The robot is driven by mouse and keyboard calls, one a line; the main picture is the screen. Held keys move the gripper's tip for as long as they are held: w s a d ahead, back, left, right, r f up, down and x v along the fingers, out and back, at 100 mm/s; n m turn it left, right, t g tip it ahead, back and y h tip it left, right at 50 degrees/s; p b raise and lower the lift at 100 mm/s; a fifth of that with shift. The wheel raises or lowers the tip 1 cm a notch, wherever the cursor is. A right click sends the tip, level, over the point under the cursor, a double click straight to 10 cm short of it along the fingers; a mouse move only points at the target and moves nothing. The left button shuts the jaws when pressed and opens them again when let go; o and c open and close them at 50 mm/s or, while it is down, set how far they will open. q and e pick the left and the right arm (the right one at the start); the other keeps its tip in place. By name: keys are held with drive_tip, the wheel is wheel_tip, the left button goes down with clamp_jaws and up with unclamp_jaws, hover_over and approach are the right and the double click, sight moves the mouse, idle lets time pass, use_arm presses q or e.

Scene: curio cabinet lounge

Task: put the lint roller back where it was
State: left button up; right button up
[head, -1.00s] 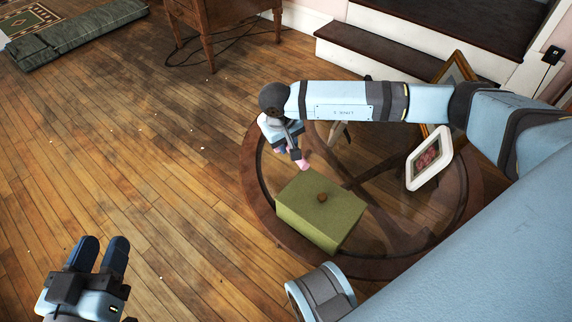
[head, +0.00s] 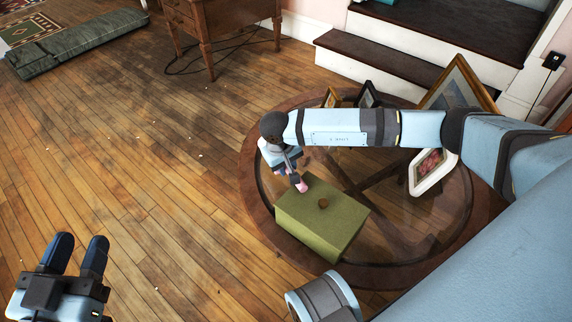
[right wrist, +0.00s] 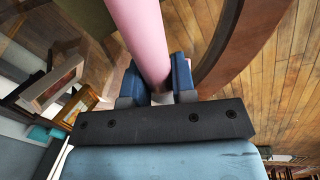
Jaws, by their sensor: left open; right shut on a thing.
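My right gripper (head: 297,178) is above the left part of the round table, by the back left corner of a green box (head: 318,225). It is shut on a pink cylinder, seemingly the lint roller (right wrist: 140,38), which passes between its fingers in the right wrist view. In the head view only a short pink end (head: 303,187) shows, overlapping the box's top edge; I cannot tell if it touches. The rest of the roller is hidden or out of view. My left gripper (head: 79,243) is open and empty over the floor at lower left.
The green box has a brown knob (head: 322,202) and stands on the round glass-topped table (head: 262,232) with a wooden rim. Floor at left is mostly clear.

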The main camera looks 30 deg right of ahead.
drive_tip(key=o, duration=0.8)
use_arm(q)
drive_tip(key=shift+r, duration=0.1)
use_arm(e)
drive_tip(key=shift+r+p, duration=0.35)
drive_tip(key=r, duration=0.1)
drive_tip(key=r+p, duration=0.1)
drive_tip(key=r, duration=0.1)
drive_tip(key=r+p, duration=0.1)
drive_tip(key=r, duration=0.1)
drive_tip(key=shift+a, duration=0.4)
use_arm(q)
drive_tip(key=s+d+n+g+p, duration=0.1)
drive_tip(key=s+f+n+g+p, duration=0.1)
drive_tip(key=n+p, duration=0.1)
drive_tip(key=shift+s+d+n+y, duration=0.3)
drive_tip(key=shift+s+d, duration=0.05)
drive_tip(key=shift+s, duration=0.05)
use_arm(e)
drive_tip(key=r, duration=0.3)
drive_tip(key=a+r, duration=0.1)
drive_tip(key=r, duration=0.2)
drive_tip(key=shift+a+r, duration=0.15)
drive_tip(key=shift+r, duration=0.1)
use_arm(q)
drive_tip(key=shift+r, duration=0.2)
